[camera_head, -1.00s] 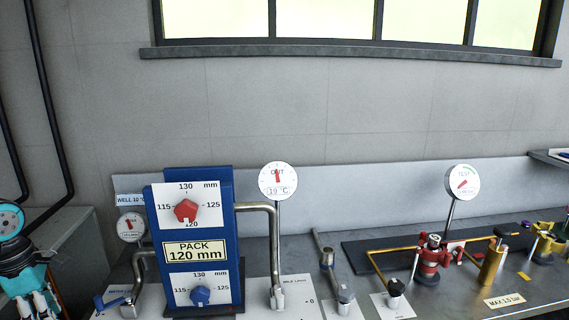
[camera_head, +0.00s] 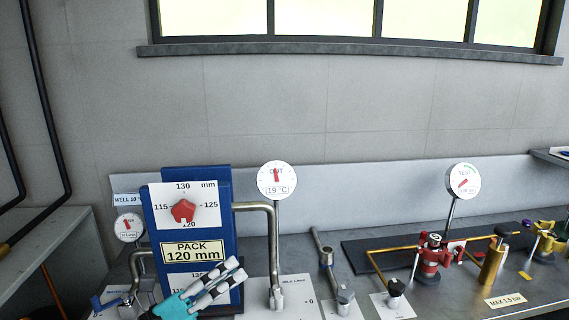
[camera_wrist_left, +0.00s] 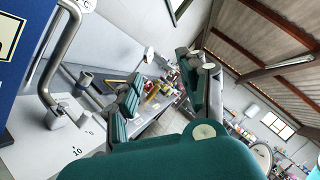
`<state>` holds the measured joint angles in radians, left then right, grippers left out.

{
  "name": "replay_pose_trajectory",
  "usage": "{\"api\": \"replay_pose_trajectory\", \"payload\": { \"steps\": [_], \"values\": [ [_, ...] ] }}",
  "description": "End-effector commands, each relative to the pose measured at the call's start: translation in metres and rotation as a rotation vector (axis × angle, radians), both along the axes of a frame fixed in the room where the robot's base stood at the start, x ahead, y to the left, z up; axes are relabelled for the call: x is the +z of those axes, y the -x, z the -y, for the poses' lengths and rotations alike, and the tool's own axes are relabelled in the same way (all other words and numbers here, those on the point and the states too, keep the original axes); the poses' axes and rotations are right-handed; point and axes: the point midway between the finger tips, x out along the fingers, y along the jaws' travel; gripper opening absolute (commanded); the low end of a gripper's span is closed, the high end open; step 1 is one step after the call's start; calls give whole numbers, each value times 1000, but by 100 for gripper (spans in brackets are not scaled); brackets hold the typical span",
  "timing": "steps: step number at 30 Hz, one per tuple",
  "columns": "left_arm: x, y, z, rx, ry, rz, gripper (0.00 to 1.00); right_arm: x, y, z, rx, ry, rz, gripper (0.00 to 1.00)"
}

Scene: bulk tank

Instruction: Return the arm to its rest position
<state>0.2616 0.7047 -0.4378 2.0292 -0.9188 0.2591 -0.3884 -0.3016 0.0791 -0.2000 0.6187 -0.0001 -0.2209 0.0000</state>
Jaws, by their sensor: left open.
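My left gripper (camera_head: 218,284) shows at the bottom of the head view, in front of the lower part of the blue PACK 120 mm unit (camera_head: 235,180). Its two checkered fingers point up and right, with a gap between them. It hides the blue lower knob. In the left wrist view, the fingers of my left gripper (camera_wrist_left: 165,90) stand apart with nothing between them. My right gripper is not in view.
The red knob (camera_head: 183,211) sits on the unit's upper plate. A bent steel pipe (camera_head: 273,250) and the OUT gauge (camera_head: 277,179) stand to its right. Farther right are a red valve (camera_head: 431,257), a brass cylinder (camera_head: 492,262) and the TEST gauge (camera_head: 463,181). The counter's front right is mostly clear.

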Motion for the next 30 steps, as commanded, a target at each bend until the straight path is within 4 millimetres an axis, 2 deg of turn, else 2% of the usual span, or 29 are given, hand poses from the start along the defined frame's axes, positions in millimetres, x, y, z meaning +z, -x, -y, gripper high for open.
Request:
{"api": "replay_pose_trajectory", "payload": {
  "steps": [1,2,5,8,9,11,12,15,19,24,30],
  "values": [
    [-2,-3,-10,87,179,-113,42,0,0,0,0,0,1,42],
    [-4,-6,-20,147,283,-185,42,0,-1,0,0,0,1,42],
    [-36,-10,-61,358,609,-455,42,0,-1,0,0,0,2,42],
    [-96,6,-99,586,893,-754,42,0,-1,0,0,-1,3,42],
    [-122,19,-110,674,984,-868,42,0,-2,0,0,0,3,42],
    [-159,42,-121,797,1097,-1026,42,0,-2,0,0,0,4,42],
    [-181,59,-125,873,1159,-1125,42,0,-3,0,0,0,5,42],
    [-223,101,-129,1029,1264,-1321,42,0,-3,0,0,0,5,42],
    [-257,149,-126,1184,1339,-1509,42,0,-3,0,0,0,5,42],
    [-282,200,-118,1338,1390,-1692,42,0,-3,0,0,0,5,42],
    [-297,257,-107,1496,1416,-1878,42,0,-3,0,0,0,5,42]
  ]
}}
